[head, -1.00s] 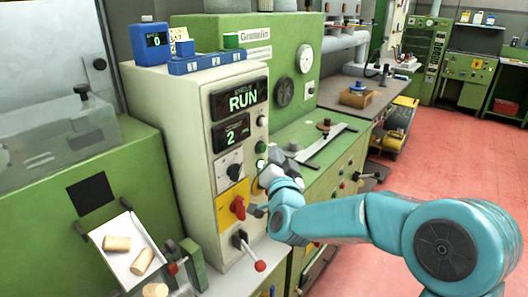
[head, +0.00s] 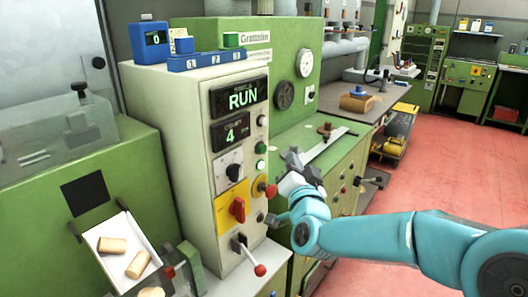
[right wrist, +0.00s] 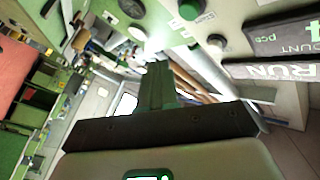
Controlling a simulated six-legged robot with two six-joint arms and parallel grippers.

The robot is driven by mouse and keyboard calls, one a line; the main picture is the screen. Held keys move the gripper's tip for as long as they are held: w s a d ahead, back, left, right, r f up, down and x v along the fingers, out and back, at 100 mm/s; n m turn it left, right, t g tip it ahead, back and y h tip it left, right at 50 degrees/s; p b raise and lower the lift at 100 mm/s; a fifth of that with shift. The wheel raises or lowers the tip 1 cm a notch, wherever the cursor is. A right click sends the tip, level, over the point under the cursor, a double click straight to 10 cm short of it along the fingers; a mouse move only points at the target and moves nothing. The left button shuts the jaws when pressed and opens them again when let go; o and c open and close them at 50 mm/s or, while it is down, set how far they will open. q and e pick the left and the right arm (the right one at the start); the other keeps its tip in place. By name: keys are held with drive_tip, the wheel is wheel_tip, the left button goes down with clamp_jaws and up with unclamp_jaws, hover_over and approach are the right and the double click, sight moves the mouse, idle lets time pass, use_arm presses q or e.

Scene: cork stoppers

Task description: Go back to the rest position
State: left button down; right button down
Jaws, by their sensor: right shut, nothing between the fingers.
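My right gripper (head: 303,164) is in front of the grey control cabinet (head: 165,130), to the right of its face and apart from the buttons. Its grey fingers are together with nothing between them; they also show in the right wrist view (right wrist: 158,85). My teal right arm comes in from the right. The cabinet's upper display (head: 241,96) reads RUN and the lower count display (head: 231,134) reads 4. My left gripper is not in view.
A red push button (head: 270,190), a red rotary switch (head: 237,208) and a red-knobbed lever (head: 259,269) stick out of the cabinet. A white chute (head: 103,235) holds several corks at lower left. A green bench (head: 290,140) stands behind the gripper. Red floor is open at right.

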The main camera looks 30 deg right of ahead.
idle(0.6)
drive_tip(key=a+f+n+g+y+p, duration=0.2)
drive_tip(key=a+f, duration=0.2)
drive_tip(key=f, duration=0.3)
drive_tip(key=s+a+f+n+g+y+p, duration=0.1)
drive_tip(key=a+f+n+g+y+p, duration=0.1)
drive_tip(key=f, duration=0.6)
drive_tip(key=a+f+n+g+y+p, duration=0.1)
drive_tip(key=a+f+g+y+p, duration=0.1)
drive_tip(key=a+f, duration=0.3)
drive_tip(key=shift+s+a+f+n+g+y, duration=0.2)
drive_tip(key=shift+f+y, duration=0.1)
drive_tip(key=shift+f, duration=0.45)
drive_tip(key=shift+s+a+f+n+g+y, duration=0.1)
drive_tip(key=shift+s+f+n+y, duration=0.15)
drive_tip(key=shift+f, duration=0.45)
drive_tip(key=s+a+f+n+g+y+p, duration=0.1)
drive_tip(key=s+a+f+g+p, duration=0.1)
drive_tip(key=s, duration=0.6)
drive_tip(key=s+a+f+n+g+y+p, duration=0.1)
drive_tip(key=s+a+f+g+y+p, duration=0.1)
drive_tip(key=s+a+f+g, duration=0.3)
drive_tip(key=s+a+f+n+g+y+p, duration=0.1)
drive_tip(key=s+a+f+g, duration=0.3)
drive_tip(key=s+f, duration=0.4)
drive_tip(key=s+a+n, duration=0.1)
drive_tip(key=s, duration=0.3)
drive_tip(key=shift+p, duration=0.4)
drive_tip(key=shift+w+y, duration=0.1)
drive_tip(key=shift+y, duration=0.15)
